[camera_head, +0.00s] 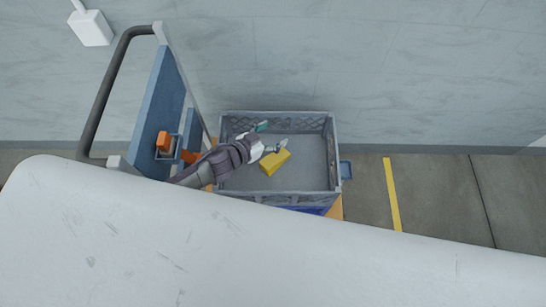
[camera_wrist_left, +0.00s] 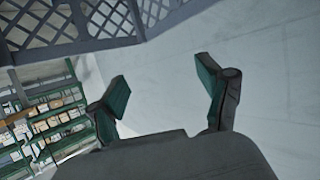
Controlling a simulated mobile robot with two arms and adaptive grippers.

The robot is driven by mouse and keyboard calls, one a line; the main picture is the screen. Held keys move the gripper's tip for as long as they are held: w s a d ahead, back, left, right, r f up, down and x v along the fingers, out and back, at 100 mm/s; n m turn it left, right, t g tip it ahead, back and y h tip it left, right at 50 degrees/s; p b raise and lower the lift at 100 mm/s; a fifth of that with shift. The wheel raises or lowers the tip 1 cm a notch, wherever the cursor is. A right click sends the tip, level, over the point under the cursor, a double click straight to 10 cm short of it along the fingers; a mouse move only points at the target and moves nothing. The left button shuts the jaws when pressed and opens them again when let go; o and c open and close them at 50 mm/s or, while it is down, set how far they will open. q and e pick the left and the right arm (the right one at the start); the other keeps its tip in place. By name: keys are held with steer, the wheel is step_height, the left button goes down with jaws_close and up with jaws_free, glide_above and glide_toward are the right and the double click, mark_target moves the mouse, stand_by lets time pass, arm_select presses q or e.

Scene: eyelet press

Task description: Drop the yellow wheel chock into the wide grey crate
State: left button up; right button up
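The yellow wheel chock (camera_head: 275,162) shows in the head view inside the wide grey crate (camera_head: 333,150), against the crate's bare floor. My left gripper (camera_head: 272,136) is over the crate, just above and left of the chock in the picture. Its fingers are spread and nothing is between them. In the left wrist view the open left gripper (camera_wrist_left: 163,92) is empty too, with the crate's lattice wall (camera_wrist_left: 75,25) at the upper left. The chock does not show in that view. My right gripper is in neither view.
A blue cart panel with a dark handle (camera_head: 105,85) stands left of the crate, holding orange items (camera_head: 163,141). A white surface (camera_head: 250,255) fills the foreground. A wall lies behind. Floor with a yellow line (camera_head: 392,195) is clear at right. Loaded green shelves (camera_wrist_left: 55,125) show in the wrist view.

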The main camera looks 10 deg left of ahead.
arm_select(q)
steer(key=v, duration=1.2)
stand_by(0.5)
